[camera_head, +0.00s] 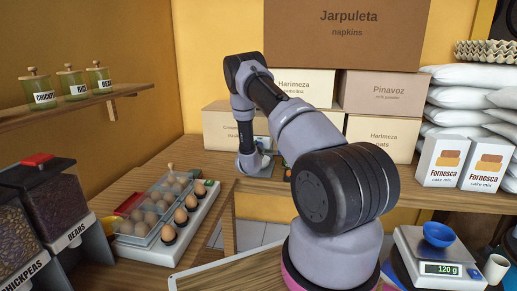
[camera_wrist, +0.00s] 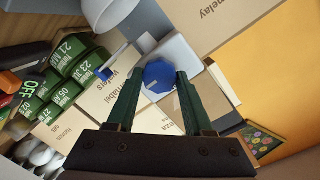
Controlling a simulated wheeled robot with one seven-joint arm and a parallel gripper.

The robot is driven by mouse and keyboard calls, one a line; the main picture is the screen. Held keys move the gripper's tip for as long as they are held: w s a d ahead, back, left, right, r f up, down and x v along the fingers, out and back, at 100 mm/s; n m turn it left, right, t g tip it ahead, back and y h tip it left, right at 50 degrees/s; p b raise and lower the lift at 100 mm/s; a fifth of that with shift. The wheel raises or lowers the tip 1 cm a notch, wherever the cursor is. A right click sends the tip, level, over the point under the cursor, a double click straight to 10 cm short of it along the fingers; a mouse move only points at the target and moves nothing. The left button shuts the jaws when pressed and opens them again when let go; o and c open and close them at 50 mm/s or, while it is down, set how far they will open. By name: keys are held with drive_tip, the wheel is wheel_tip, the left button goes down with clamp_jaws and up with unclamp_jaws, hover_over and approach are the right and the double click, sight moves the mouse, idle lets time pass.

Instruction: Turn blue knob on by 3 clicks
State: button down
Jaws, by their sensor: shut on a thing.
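The blue knob (camera_wrist: 158,74) shows in the wrist view, faceted and bright blue, in front of a pale grey surface (camera_wrist: 182,52). My gripper (camera_wrist: 160,82) has its two dark green fingers on either side of the knob and is shut on it. No marking that tells the knob's setting can be read. In the head view my arm reaches to the back of the counter, and my gripper (camera_head: 258,167) is small there. The knob cannot be made out in that view.
Napkin and food boxes (camera_head: 305,88) stand behind my gripper. Egg tray (camera_head: 165,222) and bean dispensers (camera_head: 62,198) are at left. A scale with a blue bowl (camera_head: 438,234) reads 120 g at right. Labelled green containers (camera_wrist: 68,65) lie left in the wrist view.

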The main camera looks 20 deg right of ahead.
drive_tip(key=shift+f, duration=0.15)
drive_tip(key=shift+c, duration=1.5)
unclamp_jaws()
drive_tip(key=v, duration=1.1)
